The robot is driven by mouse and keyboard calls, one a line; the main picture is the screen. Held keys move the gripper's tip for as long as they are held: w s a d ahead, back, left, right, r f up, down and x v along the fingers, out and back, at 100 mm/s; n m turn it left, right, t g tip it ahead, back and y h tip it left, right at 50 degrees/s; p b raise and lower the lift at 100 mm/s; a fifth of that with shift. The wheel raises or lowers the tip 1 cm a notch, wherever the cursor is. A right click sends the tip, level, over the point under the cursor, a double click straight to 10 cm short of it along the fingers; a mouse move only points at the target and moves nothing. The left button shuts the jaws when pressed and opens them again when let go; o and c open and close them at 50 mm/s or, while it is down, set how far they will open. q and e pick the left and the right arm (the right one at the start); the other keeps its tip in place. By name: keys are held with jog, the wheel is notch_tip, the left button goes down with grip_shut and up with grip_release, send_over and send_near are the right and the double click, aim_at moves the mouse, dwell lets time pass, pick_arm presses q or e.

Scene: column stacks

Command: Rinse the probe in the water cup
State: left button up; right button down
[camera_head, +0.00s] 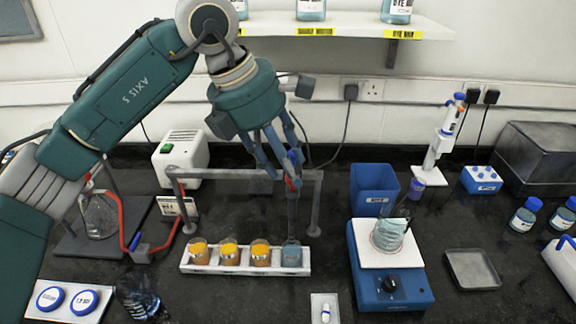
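My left gripper (286,168) comes down from the upper left with its fingers closed around the coloured top of the probe (292,212). The probe is a dark upright stick with red and blue at its upper end. Its lower end reaches the water cup (291,257), the rightmost cup, with bluish-grey content, in the white rack (222,269). The tip seems to be inside the cup, but its depth cannot be told. Three cups with orange content (229,255) stand to the left in the same rack. My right gripper is not in view.
A grey metal stand (315,205) rises just behind the rack. A blue stirrer (405,285) with a beaker (388,236) and a blue bin (373,190) stand to the right. A small white tray (325,307) lies in front. A red-clamped flask stand (150,238) is at left.

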pick_arm(q)
jog(key=v, duration=1.1)
jog(key=shift+r, duration=0.15)
